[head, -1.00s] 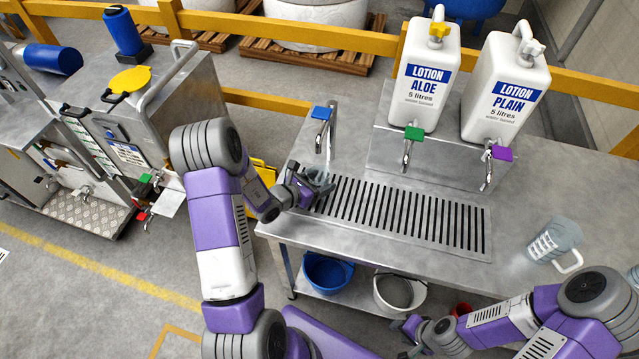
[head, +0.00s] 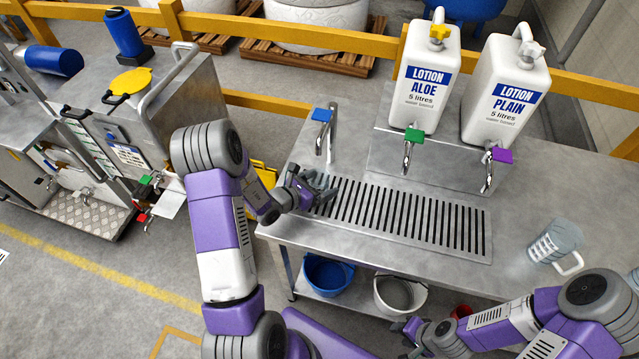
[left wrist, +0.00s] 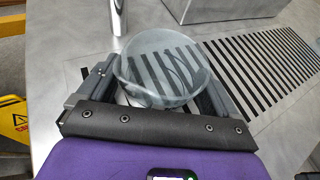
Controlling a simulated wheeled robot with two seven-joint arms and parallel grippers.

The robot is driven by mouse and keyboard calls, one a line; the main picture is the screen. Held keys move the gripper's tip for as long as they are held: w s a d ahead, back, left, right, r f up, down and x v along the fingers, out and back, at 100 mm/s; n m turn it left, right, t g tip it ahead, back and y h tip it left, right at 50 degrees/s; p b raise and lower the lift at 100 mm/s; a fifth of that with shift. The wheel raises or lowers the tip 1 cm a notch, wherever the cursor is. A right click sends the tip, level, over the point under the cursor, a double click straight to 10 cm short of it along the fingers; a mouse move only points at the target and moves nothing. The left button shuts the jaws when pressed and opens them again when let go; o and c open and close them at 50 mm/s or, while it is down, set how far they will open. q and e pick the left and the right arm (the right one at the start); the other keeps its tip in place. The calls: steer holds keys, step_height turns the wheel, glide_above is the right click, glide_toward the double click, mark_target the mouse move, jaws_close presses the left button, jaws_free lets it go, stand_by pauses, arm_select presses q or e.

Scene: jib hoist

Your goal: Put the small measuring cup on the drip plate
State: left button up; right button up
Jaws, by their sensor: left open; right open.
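The small measuring cup (left wrist: 165,66) is clear and round, seen from above in the left wrist view. It is between the two fingers of my open left gripper (left wrist: 158,90), over the left end of the slotted drip plate (left wrist: 265,62). Dark slots show through it; whether its base rests flat is hard to tell. In the head view my left gripper (head: 322,190) is low at the plate's left end (head: 400,222), by the blue-lever tap (head: 322,130), and mostly hides the cup. My right gripper (head: 408,335) is open and empty in front of the bench.
Two white lotion containers, aloe (head: 425,80) and plain (head: 505,95), stand behind the plate with green and purple taps. A larger clear jug (head: 553,243) stands at the bench's right. Blue (head: 327,272) and white (head: 400,292) buckets sit below.

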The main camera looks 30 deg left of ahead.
arm_select(q)
steer(key=p+v, duration=0.1)
steer(key=v, duration=1.1)
